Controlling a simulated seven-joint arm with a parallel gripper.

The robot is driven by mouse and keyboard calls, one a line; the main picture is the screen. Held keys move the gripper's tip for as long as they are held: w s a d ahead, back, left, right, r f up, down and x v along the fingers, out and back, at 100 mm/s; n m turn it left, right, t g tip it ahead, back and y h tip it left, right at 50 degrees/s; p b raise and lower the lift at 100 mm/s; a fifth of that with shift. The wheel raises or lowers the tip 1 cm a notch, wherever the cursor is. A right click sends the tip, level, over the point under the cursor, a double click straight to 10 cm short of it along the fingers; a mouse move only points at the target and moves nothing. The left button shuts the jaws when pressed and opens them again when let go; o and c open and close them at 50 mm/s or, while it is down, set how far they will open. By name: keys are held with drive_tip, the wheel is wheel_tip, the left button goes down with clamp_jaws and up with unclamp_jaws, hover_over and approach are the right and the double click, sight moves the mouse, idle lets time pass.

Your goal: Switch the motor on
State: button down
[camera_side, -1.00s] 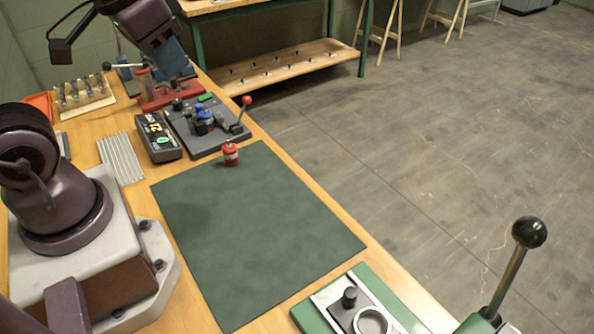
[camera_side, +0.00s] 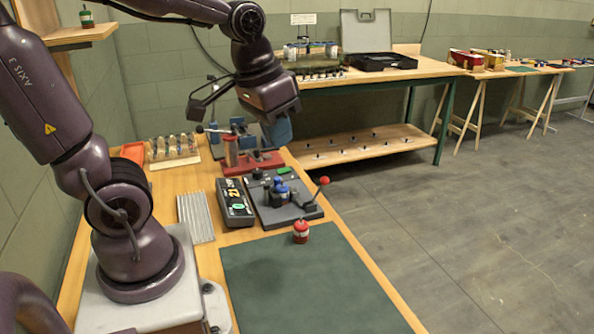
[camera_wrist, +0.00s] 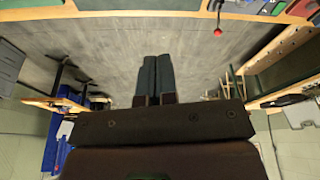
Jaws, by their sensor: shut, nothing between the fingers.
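I cannot tell which thing is the motor or its switch. In the side view a dark box (camera_side: 235,202) with yellow markings and a green button lies on the wooden bench. Right of it is a grey plate (camera_side: 291,213) with blue-topped fittings (camera_side: 279,188), a green part (camera_side: 284,170) and a red-balled lever (camera_side: 319,188). A glass tank-like unit (camera_side: 310,57) stands on the far bench. My gripper (camera_side: 279,135) hangs fingers-down above the bench near a red-based stand (camera_side: 252,163), apart from the box. In the wrist view its fingers (camera_wrist: 155,75) are together and empty.
A red-capped can (camera_side: 300,231) stands at the edge of a green mat (camera_side: 300,280). Ribbed metal strips (camera_side: 195,217) and a wooden rack (camera_side: 172,150) lie left. An open black case (camera_side: 370,58) sits on the far bench. The mat is otherwise largely clear.

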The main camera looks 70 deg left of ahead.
drive_tip(key=w+a+f+n+g, duration=0.1)
drive_tip(key=w+a+f+n, duration=0.1)
drive_tip(key=w+a+n, duration=0.3)
drive_tip(key=w+a+f+g, duration=0.1)
drive_tip(key=w+a+f, duration=0.2)
drive_tip(key=a, duration=0.5)
drive_tip(key=n+y, duration=0.3)
drive_tip(key=n, duration=0.7)
hover_over(289, 168)
drive_tip(key=s+d, duration=0.1)
drive_tip(key=d, duration=0.3)
wheel_tip(289, 168, down, 10)
drive_tip(key=r, duration=0.1)
drive_tip(key=shift+s+a+f+g, duration=0.15)
drive_tip(key=shift+a+f+g, duration=0.05)
drive_tip(key=shift+f+g, duration=0.1)
drive_tip(key=x, duration=0.8)
drive_tip(key=d+x, duration=0.1)
drive_tip(key=x, duration=0.3)
drive_tip(key=shift+a+f, duration=0.15)
drive_tip(key=shift+f, duration=0.85)
drive_tip(key=shift+f, duration=0.1)
